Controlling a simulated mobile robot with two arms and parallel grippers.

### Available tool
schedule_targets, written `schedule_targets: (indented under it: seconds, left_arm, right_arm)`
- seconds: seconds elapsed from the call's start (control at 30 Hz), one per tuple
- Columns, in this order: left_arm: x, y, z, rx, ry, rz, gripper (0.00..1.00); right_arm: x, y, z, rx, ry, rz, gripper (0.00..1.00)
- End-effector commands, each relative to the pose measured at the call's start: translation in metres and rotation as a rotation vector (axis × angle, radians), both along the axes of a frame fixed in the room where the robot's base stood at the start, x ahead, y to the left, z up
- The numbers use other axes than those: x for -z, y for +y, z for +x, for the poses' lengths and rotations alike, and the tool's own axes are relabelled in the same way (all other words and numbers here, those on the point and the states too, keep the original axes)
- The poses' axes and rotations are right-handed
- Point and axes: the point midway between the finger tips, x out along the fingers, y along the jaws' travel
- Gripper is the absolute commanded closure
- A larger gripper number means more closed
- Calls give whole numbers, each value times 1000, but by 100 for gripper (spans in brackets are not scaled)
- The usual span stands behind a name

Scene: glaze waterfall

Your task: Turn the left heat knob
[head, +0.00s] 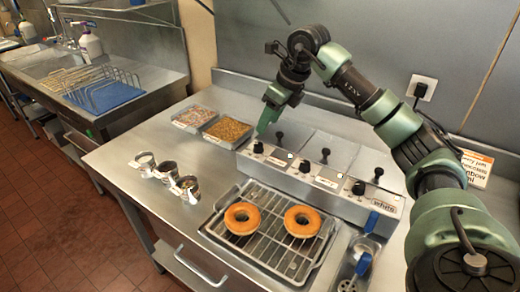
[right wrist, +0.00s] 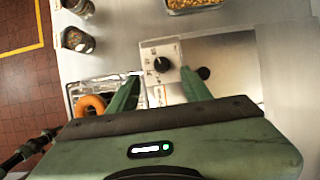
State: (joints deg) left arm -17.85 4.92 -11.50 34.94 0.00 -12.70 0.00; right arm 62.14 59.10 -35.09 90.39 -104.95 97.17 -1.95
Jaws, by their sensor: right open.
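The left heat knob (head: 258,147) is a small black knob on the front left of the steel glaze unit (head: 345,203). It also shows in the right wrist view (right wrist: 161,64) on a pale marked panel, just beyond and between my fingertips. My right gripper (head: 266,123) reaches down from the right, just above the knob. In the right wrist view its two green fingers (right wrist: 160,76) are apart with nothing between them. I cannot see any contact with the knob. My left gripper is not in view.
A black lever (head: 279,138) stands behind the knob. A middle knob (head: 305,166) and right knob (head: 359,187) sit along the unit. A wire rack (head: 270,253) with two doughnuts is in front. Small jars (head: 187,188) stand farther left.

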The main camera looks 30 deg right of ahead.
Motion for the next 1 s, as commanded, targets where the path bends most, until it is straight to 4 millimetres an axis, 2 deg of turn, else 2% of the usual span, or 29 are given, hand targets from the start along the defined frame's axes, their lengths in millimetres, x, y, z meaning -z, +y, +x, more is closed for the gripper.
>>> schedule_targets:
  seconds: [0.03, 0.13, 0.27, 0.37, 0.63, 0.8, 1.0]
  left_arm:
    - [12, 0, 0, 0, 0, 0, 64]
    - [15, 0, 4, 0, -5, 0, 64]
    - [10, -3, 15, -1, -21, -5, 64]
    - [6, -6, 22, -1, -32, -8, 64]
    - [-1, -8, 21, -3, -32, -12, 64]
    - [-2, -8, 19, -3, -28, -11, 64]
    - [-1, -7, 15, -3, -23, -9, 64]
  right_arm:
    - [12, 0, 0, 0, 0, 0, 51]
    - [16, 0, 1, 0, 0, 0, 51]
    - [24, 2, 4, -1, 3, 1, 51]
    - [38, 5, 9, -1, 4, 0, 51]
    - [74, 10, 23, 0, 3, 1, 51]
    - [84, 12, 27, 0, 0, 1, 51]
    - [86, 12, 28, 0, 0, 0, 51]
